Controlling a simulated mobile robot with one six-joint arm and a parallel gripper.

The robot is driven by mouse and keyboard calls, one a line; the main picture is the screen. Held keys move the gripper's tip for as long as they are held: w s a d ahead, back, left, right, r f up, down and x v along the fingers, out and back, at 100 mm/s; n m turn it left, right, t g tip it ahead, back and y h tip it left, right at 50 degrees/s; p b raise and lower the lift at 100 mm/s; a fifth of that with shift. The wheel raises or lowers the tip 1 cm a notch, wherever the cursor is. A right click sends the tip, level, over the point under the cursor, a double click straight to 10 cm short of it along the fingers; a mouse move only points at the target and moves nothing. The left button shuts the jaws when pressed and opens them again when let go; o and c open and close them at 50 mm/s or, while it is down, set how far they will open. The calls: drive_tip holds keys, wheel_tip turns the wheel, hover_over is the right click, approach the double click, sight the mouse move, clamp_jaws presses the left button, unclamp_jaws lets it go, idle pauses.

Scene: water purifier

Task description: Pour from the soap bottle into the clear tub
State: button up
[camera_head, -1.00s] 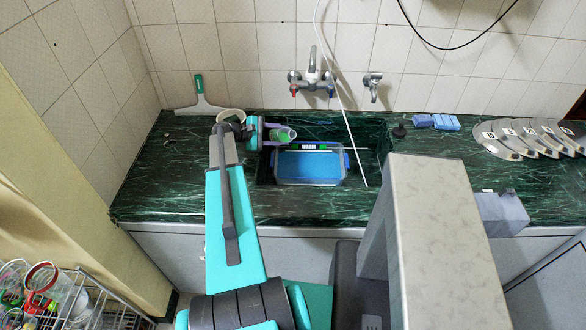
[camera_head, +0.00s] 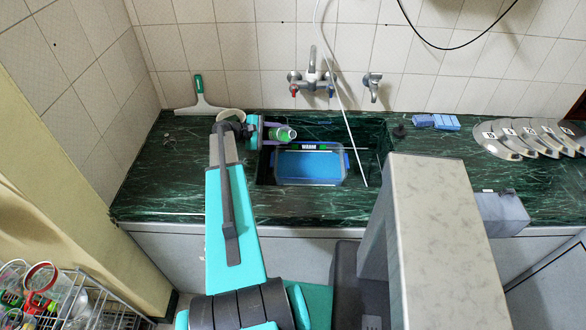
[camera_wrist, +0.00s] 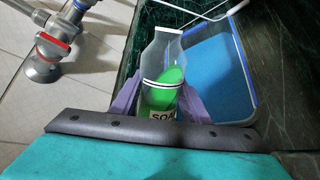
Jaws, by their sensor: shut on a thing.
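The soap bottle (camera_head: 283,134) is clear with green liquid inside. My gripper (camera_head: 274,133) is shut on it, with purple fingers on both sides. In the wrist view, the bottle (camera_wrist: 161,85) shows a partly hidden "SOAP" label, and its liquid surface slants. In the head view the bottle lies tilted on its side, its mouth end pointing right. The clear tub (camera_head: 346,172) has a blue rim and blue inside, and sits in the sink below and to the right of the bottle. It also shows in the wrist view (camera_wrist: 247,75). I see no stream of soap.
The tap (camera_head: 312,72) is on the tiled wall behind the sink. A thin white hose (camera_head: 346,120) hangs down to the tub's right side. Several metal lids (camera_head: 500,140) lie at right.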

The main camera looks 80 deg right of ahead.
drive_tip(key=shift+r+m, duration=0.3)
drive_tip(key=shift+r, duration=0.05)
idle(1.1)
drive_tip(key=shift+w+d+f+m+t+h+b, duration=0.15)
drive_tip(key=shift+m+t+h+b, duration=0.3)
drive_tip(key=shift+t+b, duration=0.25)
idle(1.8)
drive_tip(key=shift+w+f+m+t+h+b, duration=0.1)
drive_tip(key=shift+f+m+t+h+b, duration=0.25)
drive_tip(key=shift+b, duration=0.9)
drive_tip(key=shift+r+m+t+b, duration=0.1)
drive_tip(key=shift+m+t+b, duration=0.3)
drive_tip(key=shift+b, duration=0.8)
idle(1.6)
